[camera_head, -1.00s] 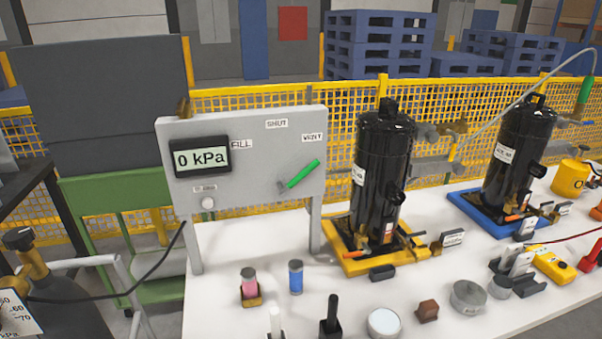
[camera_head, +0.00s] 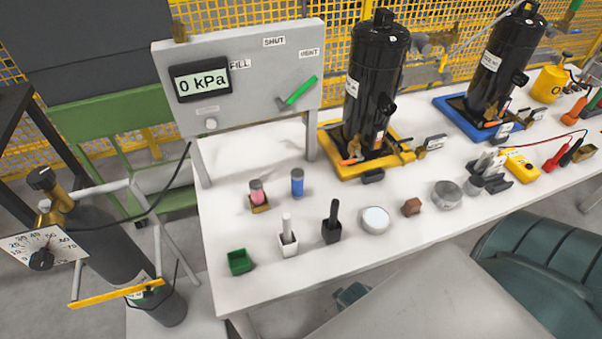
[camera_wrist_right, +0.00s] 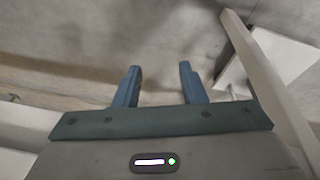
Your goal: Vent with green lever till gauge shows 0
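The grey panel (camera_head: 240,60) stands on legs at the left of the white table. Its gauge (camera_head: 200,83) reads 0 kPa. The green lever (camera_head: 299,91) slants up and right from its pivot, its tip just below the VENT label (camera_head: 309,53). The SHUT label (camera_head: 274,42) is above and the FILL label (camera_head: 240,63) is to the left. My left gripper is in no view.
A black compressor (camera_head: 374,85) on a yellow tray stands right of the panel, another on a blue tray behind. Small pots, tins and a green box (camera_head: 239,261) line the table front. A gas cylinder (camera_head: 100,240) with a dial stands at the left.

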